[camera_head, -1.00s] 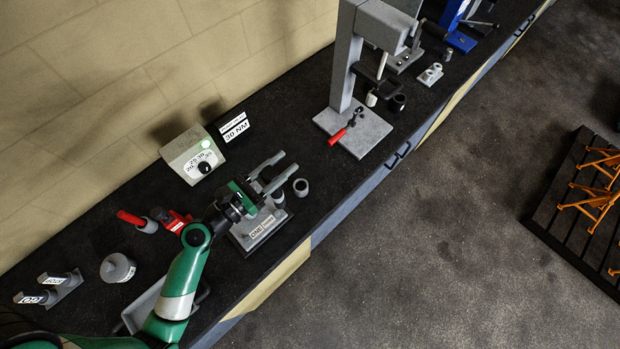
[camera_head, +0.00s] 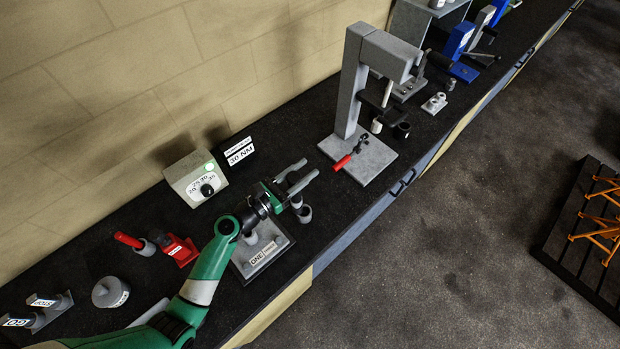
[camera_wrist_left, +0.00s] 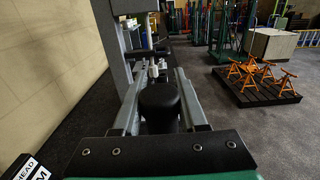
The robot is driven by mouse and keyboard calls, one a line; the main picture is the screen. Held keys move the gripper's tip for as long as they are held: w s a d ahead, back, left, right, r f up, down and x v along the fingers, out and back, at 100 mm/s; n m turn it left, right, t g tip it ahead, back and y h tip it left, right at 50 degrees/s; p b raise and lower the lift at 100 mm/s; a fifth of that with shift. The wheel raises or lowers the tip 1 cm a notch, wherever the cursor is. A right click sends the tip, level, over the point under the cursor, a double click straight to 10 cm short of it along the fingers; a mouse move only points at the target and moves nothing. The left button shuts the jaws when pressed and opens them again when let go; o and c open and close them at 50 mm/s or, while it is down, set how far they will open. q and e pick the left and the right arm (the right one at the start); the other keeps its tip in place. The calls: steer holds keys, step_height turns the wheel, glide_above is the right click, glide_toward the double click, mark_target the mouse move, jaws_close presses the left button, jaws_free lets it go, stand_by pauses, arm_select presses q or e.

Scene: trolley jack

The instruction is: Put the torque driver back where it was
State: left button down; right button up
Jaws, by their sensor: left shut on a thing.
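My left gripper (camera_head: 297,178) is shut on a dark, round-topped thing, which I take to be the torque driver. In the left wrist view its black handle (camera_wrist_left: 160,102) stands between the two grey fingers (camera_wrist_left: 158,95). Its lower part is hidden there, and in the head view the gripper largely covers it. The gripper is above the bench, just above a grey cup with a dark hole (camera_head: 304,214). That cup stands beside a grey fixture plate with a label (camera_head: 265,252). I cannot tell whether the driver touches the cup. My right gripper is not in view.
A dial box (camera_head: 196,178) and a 30 NM sign (camera_head: 240,152) stand behind the fixture. A grey press (camera_head: 352,85) with a red-handled tool (camera_head: 343,162) on its base is to the right. A grey lidded pot (camera_head: 111,292) and a red block (camera_head: 180,250) are left.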

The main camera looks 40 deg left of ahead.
arm_select(q)
steer(key=w+a+f+b, duration=0.1)
steer(key=w+f+b, duration=0.3)
steer(key=f, duration=0.4)
steer(key=shift+a+f+b, duration=0.15)
steer(key=shift+b, duration=0.5)
steer(key=shift+f, duration=0.1)
